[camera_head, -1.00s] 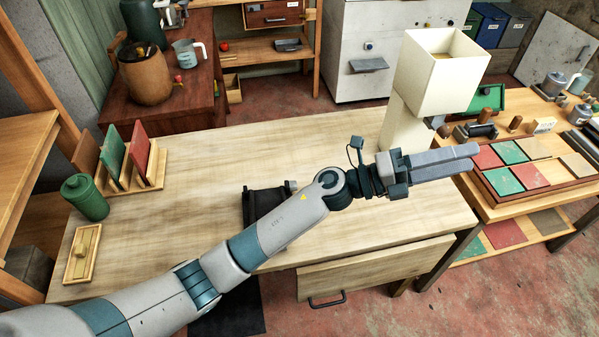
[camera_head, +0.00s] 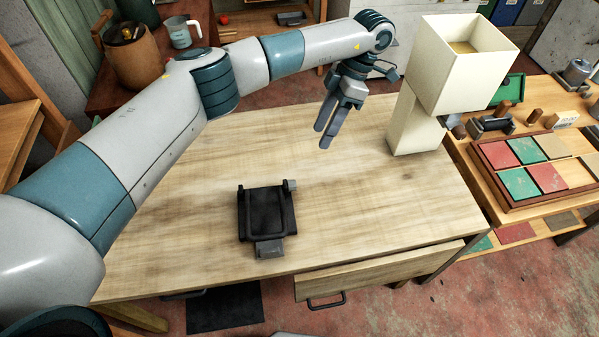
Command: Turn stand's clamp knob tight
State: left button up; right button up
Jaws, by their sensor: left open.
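A black stand-like device (camera_head: 266,212) with a flat cradle lies on the wooden workbench (camera_head: 190,240). A small grey block or knob (camera_head: 290,185) sits at its upper right corner, and a grey tab (camera_head: 269,249) sticks out at its front. A tall cream stand (camera_head: 416,122) with an open box top (camera_head: 462,62) stands at the bench's right end. My left gripper (camera_head: 325,136) is open and empty, pointing down above the bench between the two, apart from both. My right gripper is out of view.
A side table on the right holds a tray (camera_head: 507,203) of coloured tiles, wooden pegs and metal parts. A half-open drawer (camera_head: 378,270) juts from the bench front. Behind my left arm are a wooden pot (camera_head: 137,65) and a jug (camera_head: 181,33). The bench middle is clear.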

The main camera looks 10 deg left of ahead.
aim_at(292, 185)
pick_arm(q)
jog(key=shift+a+r, duration=0.15)
jog(key=p+x, duration=0.5)
jog(key=x, duration=1)
jog(key=shift+s+a+f, duration=0.1)
jog(key=shift+a+f, duration=0.05)
jog(key=shift+f, duration=0.15)
jog(key=shift+x, duration=0.9)
